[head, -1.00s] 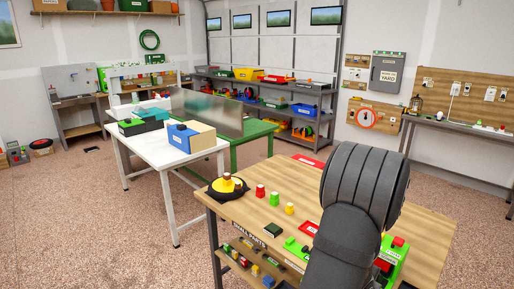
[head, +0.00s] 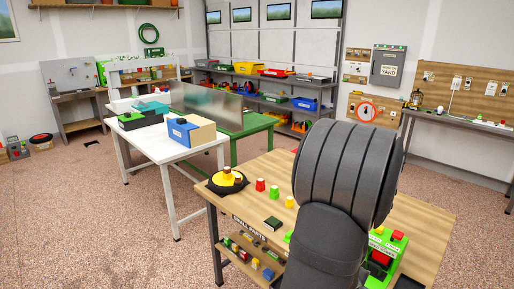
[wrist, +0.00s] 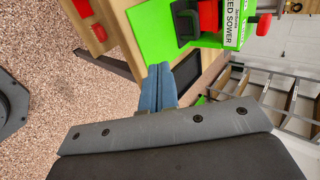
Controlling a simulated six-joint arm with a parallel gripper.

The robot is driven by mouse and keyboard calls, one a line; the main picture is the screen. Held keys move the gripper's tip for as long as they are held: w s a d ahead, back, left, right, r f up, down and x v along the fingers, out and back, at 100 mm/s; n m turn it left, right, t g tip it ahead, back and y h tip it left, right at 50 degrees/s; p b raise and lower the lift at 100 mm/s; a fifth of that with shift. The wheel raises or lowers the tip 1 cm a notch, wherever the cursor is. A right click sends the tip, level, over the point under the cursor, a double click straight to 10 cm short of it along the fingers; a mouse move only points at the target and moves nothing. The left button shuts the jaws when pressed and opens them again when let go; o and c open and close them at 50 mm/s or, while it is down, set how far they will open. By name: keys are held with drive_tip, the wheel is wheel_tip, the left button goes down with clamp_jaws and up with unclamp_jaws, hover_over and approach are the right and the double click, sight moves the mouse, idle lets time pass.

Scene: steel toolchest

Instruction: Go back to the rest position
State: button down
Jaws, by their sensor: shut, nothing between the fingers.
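My gripper (wrist: 160,86) shows in the wrist view with its two blue-grey fingers closed together and nothing between them. It hangs in the air over the edge of the wooden workbench (head: 262,172), apart from everything near it. A green seed sower (wrist: 232,22) with red parts lies ahead of the fingers; it also shows in the head view (head: 383,252) at the bench's right side. In the head view my dark arm covers the middle of the bench, and the fingers are hidden.
A white table (head: 150,146) stands behind left. The pebbled floor at left is open.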

drive_tip(key=shift+v, duration=2.75)
